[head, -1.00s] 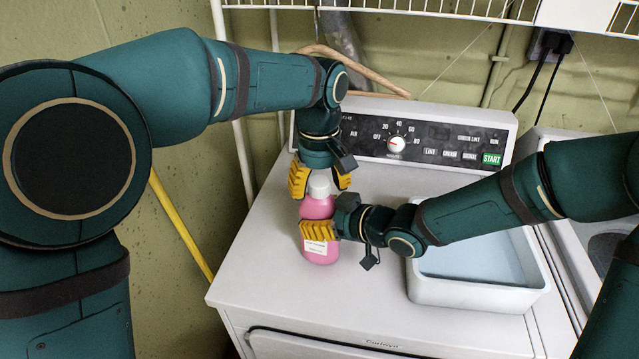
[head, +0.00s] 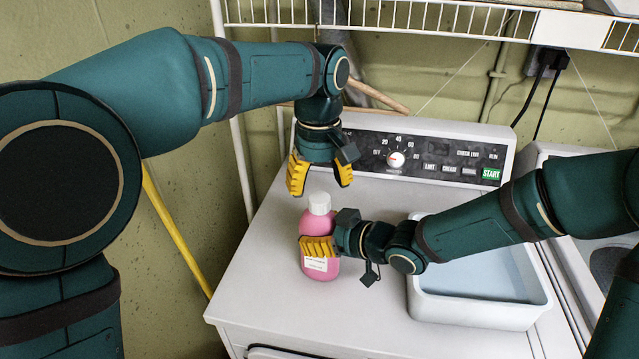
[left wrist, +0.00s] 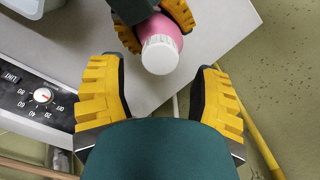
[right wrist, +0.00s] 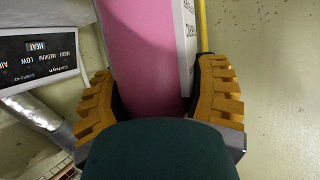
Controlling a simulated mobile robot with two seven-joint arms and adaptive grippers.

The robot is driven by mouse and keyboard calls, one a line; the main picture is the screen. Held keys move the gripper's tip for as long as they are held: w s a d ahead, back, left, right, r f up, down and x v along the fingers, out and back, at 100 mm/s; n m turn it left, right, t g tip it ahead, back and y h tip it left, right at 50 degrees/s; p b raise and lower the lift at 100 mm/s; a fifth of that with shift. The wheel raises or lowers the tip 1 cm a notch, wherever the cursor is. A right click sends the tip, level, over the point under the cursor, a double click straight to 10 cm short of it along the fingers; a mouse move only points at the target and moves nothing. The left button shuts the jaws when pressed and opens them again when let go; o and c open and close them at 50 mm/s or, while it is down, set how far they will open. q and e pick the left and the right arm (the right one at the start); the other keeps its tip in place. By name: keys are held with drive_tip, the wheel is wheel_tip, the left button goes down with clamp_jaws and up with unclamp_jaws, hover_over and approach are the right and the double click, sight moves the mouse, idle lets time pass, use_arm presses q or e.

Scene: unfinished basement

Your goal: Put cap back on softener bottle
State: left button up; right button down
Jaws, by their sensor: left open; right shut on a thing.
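The pink softener bottle (head: 320,238) stands upright on the dryer top, with the white cap (head: 319,203) seated on its neck. The cap also shows in the left wrist view (left wrist: 160,52). My right gripper (head: 318,248) is shut around the bottle's body from the right, and the bottle fills its jaws in the right wrist view (right wrist: 150,70). My left gripper (head: 320,182) is open and empty just above the cap, apart from it. In the left wrist view the cap lies beyond the open fingers. Whether the cap is screwed tight cannot be told.
A white tub (head: 478,306) with a pale blue inside stands on the dryer (head: 250,280), right of the bottle, under my right forearm. The control panel (head: 430,158) rises behind. A wire shelf (head: 400,14) hangs above. The dryer top left of the bottle is clear.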

use_arm(q)
drive_tip(key=o, duration=0.5)
drive_tip(key=shift+c, duration=0.2)
drive_tip(key=shift+r, duration=0.1)
wheel_tip(320, 180, up, 12)
use_arm(e)
unclamp_jaws()
drive_tip(key=v, duration=1.2)
drive_tip(key=shift+f, duration=0.1)
